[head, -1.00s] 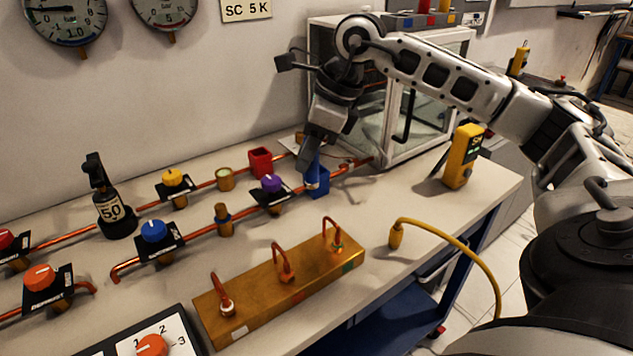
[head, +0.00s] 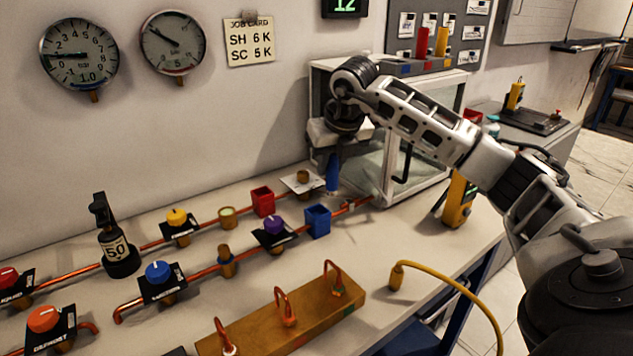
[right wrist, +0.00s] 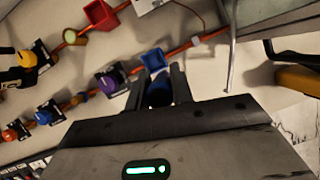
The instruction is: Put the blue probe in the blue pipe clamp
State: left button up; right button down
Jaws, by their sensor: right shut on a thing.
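The blue probe (head: 332,175) hangs upright below my right gripper (head: 334,153). In the right wrist view the right gripper (right wrist: 158,85) is shut on the probe (right wrist: 158,94), which sits between the two dark fingers. The blue pipe clamp (head: 317,221) is an open-topped blue box on the copper pipe. The probe is above the clamp and apart from it, a little to its right in the head view. In the right wrist view the clamp (right wrist: 154,59) shows just beyond the fingertips. My left gripper is not in view.
A red clamp (head: 262,201) stands on the rear pipe, and a purple-knobbed valve (head: 274,231) is left of the blue clamp. A glass cabinet (head: 398,178) stands close behind my right arm.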

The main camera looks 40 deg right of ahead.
jog(key=x, duration=0.2)
jog(key=a+p+x, duration=0.1)
jog(key=x, duration=0.4)
jog(key=shift+w+a+f, duration=0.3)
jog(key=shift+w+a, duration=0.05)
jog(key=shift+f, duration=0.15)
jog(key=shift+f, duration=0.25)
jog(key=c, duration=1.2)
grip_release()
jog(key=shift+r, duration=0.1)
